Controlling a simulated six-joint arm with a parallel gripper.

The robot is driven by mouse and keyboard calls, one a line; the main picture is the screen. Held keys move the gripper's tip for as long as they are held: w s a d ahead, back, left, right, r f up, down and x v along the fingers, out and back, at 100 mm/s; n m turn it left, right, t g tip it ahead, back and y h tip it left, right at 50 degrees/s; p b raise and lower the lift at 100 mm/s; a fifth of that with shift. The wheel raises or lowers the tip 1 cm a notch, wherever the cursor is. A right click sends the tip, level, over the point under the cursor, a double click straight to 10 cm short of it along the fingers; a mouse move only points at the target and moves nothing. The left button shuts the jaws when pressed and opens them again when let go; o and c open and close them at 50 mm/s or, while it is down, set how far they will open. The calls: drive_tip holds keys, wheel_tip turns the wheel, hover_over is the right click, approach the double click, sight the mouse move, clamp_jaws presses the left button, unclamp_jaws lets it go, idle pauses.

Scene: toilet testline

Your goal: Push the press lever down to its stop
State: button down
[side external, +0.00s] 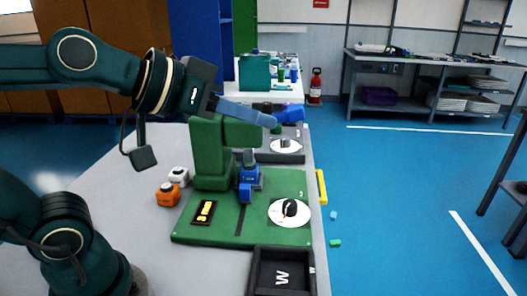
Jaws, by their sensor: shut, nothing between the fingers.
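The green press (208,152) stands on a green base plate (222,231), with its head (242,133) reaching right over a blue part (249,176). My gripper (272,121) is shut and empty. Its long blue-grey fingers slope down to the right, crossing the picture just above the press head. A bright blue piece (290,114) shows just right of the fingertips. It may be the press lever, but I cannot tell whether it joins the press or lies behind it. I cannot tell whether the fingers touch anything.
The plate also carries a white dial with a black knob (290,210) and a black-and-yellow panel (204,212). Orange (168,194) and white (178,175) blocks sit left of it. A black tray (281,251) is in front, and another dial station (285,146) behind.

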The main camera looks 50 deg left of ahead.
drive_tip(key=w+a+r+n+t+y, duration=0.4)
drive_tip(key=w+a+r+n+y, duration=0.45)
drive_tip(key=w+r, duration=0.25)
wheel_tip(320, 180, down, 11)
drive_tip(key=w+n+g+y, duration=0.3)
drive_tip(key=g+y, duration=0.1)
drive_tip(key=g, duration=0.1)
drive_tip(key=w+a+f, duration=0.5)
drive_tip(key=w+f, duration=0.1)
drive_tip(key=w, duration=0.2)
drive_tip(key=shift+a, duration=0.15)
drive_tip(key=shift+f+h, duration=0.1)
drive_tip(key=shift+h, duration=0.15)
